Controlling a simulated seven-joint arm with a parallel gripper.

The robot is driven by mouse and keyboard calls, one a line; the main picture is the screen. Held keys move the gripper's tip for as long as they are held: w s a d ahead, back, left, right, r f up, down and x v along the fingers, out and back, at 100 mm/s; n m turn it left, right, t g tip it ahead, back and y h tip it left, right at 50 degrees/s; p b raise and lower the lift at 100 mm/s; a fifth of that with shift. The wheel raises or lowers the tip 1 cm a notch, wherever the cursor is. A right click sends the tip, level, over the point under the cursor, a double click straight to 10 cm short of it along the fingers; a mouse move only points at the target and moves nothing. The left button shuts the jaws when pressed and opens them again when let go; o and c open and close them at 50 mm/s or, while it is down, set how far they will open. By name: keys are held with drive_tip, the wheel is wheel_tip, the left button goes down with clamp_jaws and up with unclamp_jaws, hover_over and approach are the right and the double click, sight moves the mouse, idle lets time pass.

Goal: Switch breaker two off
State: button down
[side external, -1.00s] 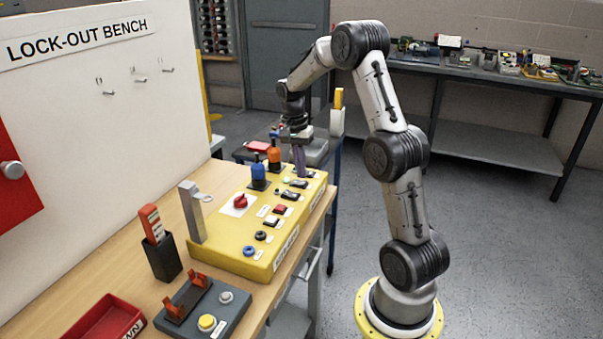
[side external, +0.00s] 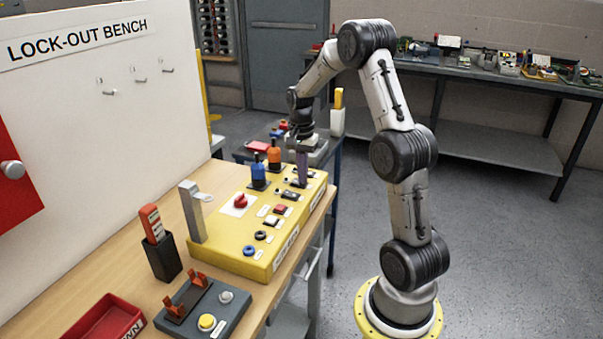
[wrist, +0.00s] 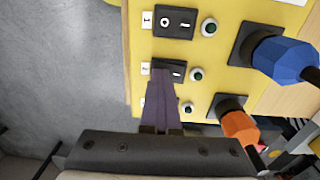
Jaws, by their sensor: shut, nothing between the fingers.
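The yellow panel (side external: 222,241) carries a row of black rocker breakers. In the wrist view, the nearest-to-top breaker (wrist: 175,22) is fully visible, with a white tag and a green lamp. The middle breaker (wrist: 178,68), second in the row, is partly covered by my fingertips. A third one lies mostly hidden behind my fingers. My gripper (wrist: 163,76) is shut and empty, its purple-grey fingers pointing down at the middle breaker. It also shows in the side view (side external: 302,183), with the tips at the breaker row. Contact and the rocker's tilt cannot be told.
A blue-topped handle (side external: 258,172) and an orange-topped handle (side external: 274,156) stand on the panel beside the breakers. A red knob (side external: 240,201) and several buttons lie nearer the camera. A metal upright (side external: 192,212) stands at the panel's left edge.

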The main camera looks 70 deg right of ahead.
sight(296, 181)
drive_tip(key=shift+s+f, duration=0.25)
drive_tip(key=shift+f, duration=0.35)
drive_tip(key=shift+w+a+r, duration=0.15)
drive_tip(key=shift+w+r, duration=0.05)
drive_tip(key=shift+w, duration=0.7)
wheel_tip(296, 181, up, 15)
drive_tip(key=shift+w+d, duration=0.2)
drive_tip(key=shift+w, duration=0.15)
drive_tip(key=shift+a+g, duration=0.2)
drive_tip(key=shift+g, duration=0.3)
drive_tip(key=shift+f, duration=0.1)
drive_tip(key=f, duration=0.4)
drive_tip(key=s+f, duration=0.1)
drive_tip(key=f, duration=0.8)
drive_tip(key=shift+s+f, duration=0.35)
